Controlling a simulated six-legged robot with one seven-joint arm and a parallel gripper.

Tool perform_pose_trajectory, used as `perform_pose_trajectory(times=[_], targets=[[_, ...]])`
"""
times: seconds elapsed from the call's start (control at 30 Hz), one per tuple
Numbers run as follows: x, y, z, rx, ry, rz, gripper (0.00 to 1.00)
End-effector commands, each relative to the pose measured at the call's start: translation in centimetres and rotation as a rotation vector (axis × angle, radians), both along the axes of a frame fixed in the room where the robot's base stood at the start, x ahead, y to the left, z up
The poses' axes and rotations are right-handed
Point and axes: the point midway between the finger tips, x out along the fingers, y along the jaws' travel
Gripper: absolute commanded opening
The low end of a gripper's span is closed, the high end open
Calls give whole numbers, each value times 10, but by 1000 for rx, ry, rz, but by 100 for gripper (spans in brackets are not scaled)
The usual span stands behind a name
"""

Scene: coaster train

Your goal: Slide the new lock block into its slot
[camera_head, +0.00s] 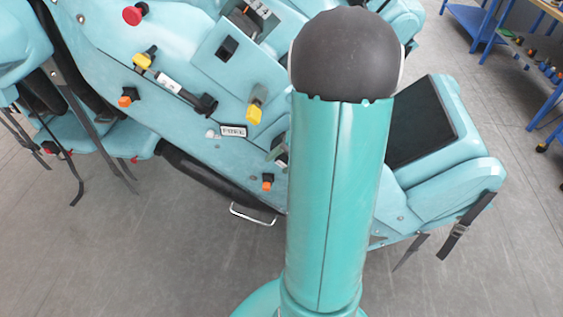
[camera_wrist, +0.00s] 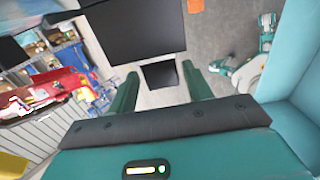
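The teal train car (camera_head: 225,95) fills the upper part of the head view. A square dark opening (camera_head: 228,47) sits in a raised teal panel on it; I cannot tell if it is the slot. Yellow pieces stick up from the car, one (camera_head: 254,111) at centre and one (camera_head: 143,60) at upper left. I cannot tell which piece is the new lock block. My gripper (camera_wrist: 160,70) shows only in the wrist view, with its two green fingers apart. A small dark square (camera_wrist: 160,74) shows between the fingertips, with pale gaps at its sides, seemingly beyond them and not gripped.
My arm's teal link hides the middle of the head view. The car carries a red knob (camera_head: 134,14), orange knobs (camera_head: 267,182), a metal handle (camera_head: 252,215) and a black panel (camera_head: 421,122). Blue shelving (camera_head: 546,62) stands far right. Grey floor is clear in front.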

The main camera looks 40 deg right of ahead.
Motion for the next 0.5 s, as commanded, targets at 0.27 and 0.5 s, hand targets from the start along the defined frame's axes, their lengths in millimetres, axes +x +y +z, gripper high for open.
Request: perform_pose_trajectory(times=[0.27,0.5], targets=[[0,0,0,1,0,1,56],[-9,-8,14,-2,-2,0,56]])
